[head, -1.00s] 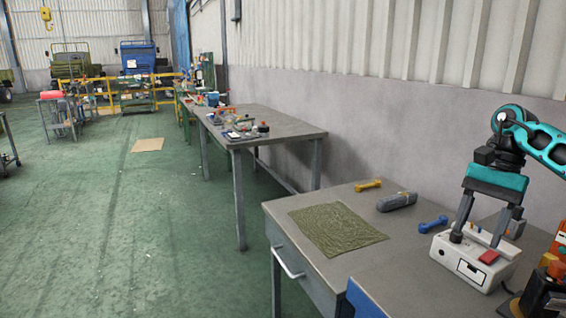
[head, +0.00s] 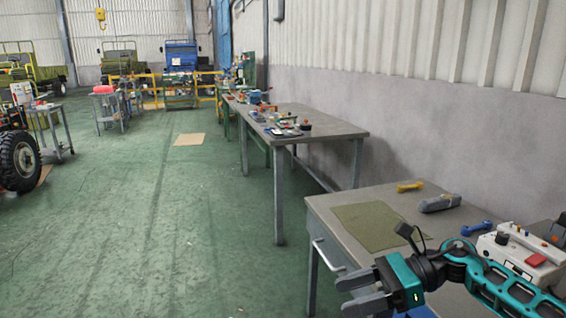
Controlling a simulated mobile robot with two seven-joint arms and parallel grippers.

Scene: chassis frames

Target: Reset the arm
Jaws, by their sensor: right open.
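My right arm comes in from the right edge, teal and black. Its gripper (head: 352,292) points left, in front of the near workbench (head: 330,222) and its drawer side. The two grey fingers are apart, with nothing seen between them. The white box with a red button (head: 520,252) sits on the bench behind my arm, partly hidden by it. My left gripper does not show.
On the near bench lie a green mat (head: 368,226), a yellow tool (head: 410,187), a grey block (head: 440,203) and a blue tool (head: 478,228). A second bench (head: 330,131) with several small items stands beyond. The green floor (head: 170,230) at left is open.

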